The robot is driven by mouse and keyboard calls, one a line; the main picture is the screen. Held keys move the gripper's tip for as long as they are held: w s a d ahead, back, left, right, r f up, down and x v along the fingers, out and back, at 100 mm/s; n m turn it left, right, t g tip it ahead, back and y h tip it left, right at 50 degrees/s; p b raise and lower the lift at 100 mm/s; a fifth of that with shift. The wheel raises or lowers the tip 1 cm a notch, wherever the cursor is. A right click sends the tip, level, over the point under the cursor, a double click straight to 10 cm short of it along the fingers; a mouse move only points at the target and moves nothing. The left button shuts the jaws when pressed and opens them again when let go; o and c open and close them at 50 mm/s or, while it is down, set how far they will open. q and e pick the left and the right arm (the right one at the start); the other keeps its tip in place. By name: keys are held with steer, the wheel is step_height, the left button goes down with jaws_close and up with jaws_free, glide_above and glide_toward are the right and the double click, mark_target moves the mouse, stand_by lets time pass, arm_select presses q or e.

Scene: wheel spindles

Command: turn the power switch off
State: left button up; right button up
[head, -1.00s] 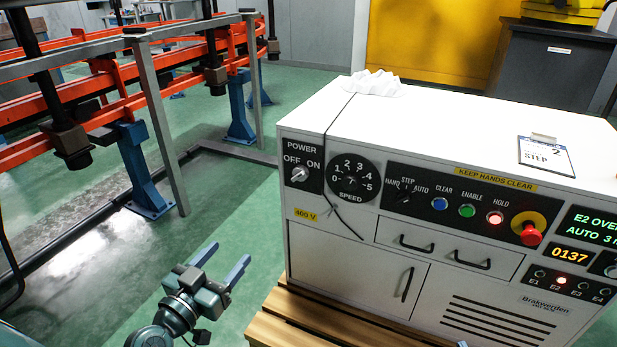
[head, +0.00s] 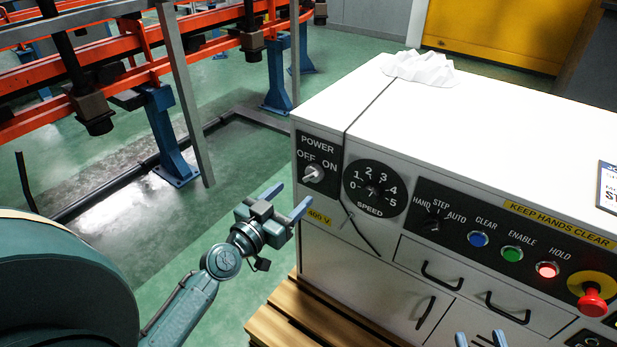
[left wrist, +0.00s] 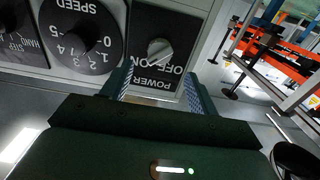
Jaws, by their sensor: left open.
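The power switch is a pale grey knob (head: 313,173) on a black POWER plate at the left end of the white cabinet's front. Its bar slants toward the ON mark. In the left wrist view the knob (left wrist: 159,52) appears upside down, beyond and between the two fingers. My left gripper (head: 289,200) is open and empty, in front of the cabinet, a little below and left of the knob. It does not touch the knob. The left gripper's fingers (left wrist: 157,88) stand apart in the wrist view. My right gripper (head: 480,341) shows only two separated blue fingertips at the bottom edge.
A speed dial (head: 374,189) with a dangling dark tie is right of the switch. Further right are lit buttons and a red emergency stop (head: 592,299). Crumpled white cloth (head: 420,69) lies on the cabinet top. A wooden pallet (head: 278,318) is underneath.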

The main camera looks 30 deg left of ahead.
mark_target(309, 180)
arm_select(q)
steer(key=w, duration=0.4)
steer(key=w+d, duration=0.1)
steer(key=w, duration=0.2)
steer(key=shift+w, duration=0.1)
steer(key=shift+c, duration=0.4)
steer(key=c, duration=0.9)
